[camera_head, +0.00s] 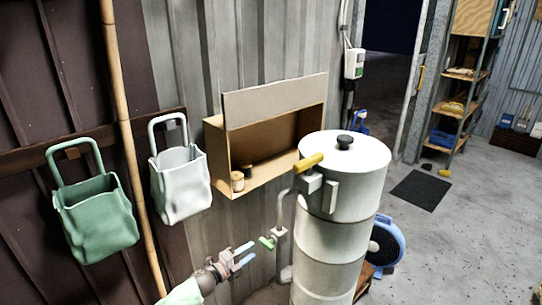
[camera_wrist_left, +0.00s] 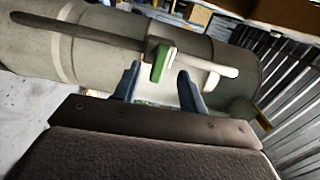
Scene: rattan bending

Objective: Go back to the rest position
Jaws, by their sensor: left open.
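My left gripper (camera_head: 241,258) is low in the middle of the head view, its two blue fingers apart and empty. It is left of the white steam cylinder (camera_head: 325,240). The fingers also show in the left wrist view (camera_wrist_left: 158,88), pointing toward the cylinder (camera_wrist_left: 110,50) and a pipe with a green-handled valve (camera_wrist_left: 160,62). In the head view the green valve handle (camera_head: 267,242) is just right of the fingertips, with a small gap apparent. A yellow handle (camera_head: 309,161) sits near the cylinder's lid. My right gripper is not in view.
A green bag (camera_head: 97,220) and a white bag (camera_head: 180,187) hang on the wall at left, beside an upright bamboo pole (camera_head: 125,130). An open wooden wall box (camera_head: 275,150) holds small jars. A blue fan (camera_head: 386,243) stands behind the cylinder. Floor at right is mostly clear around a dark mat (camera_head: 420,190).

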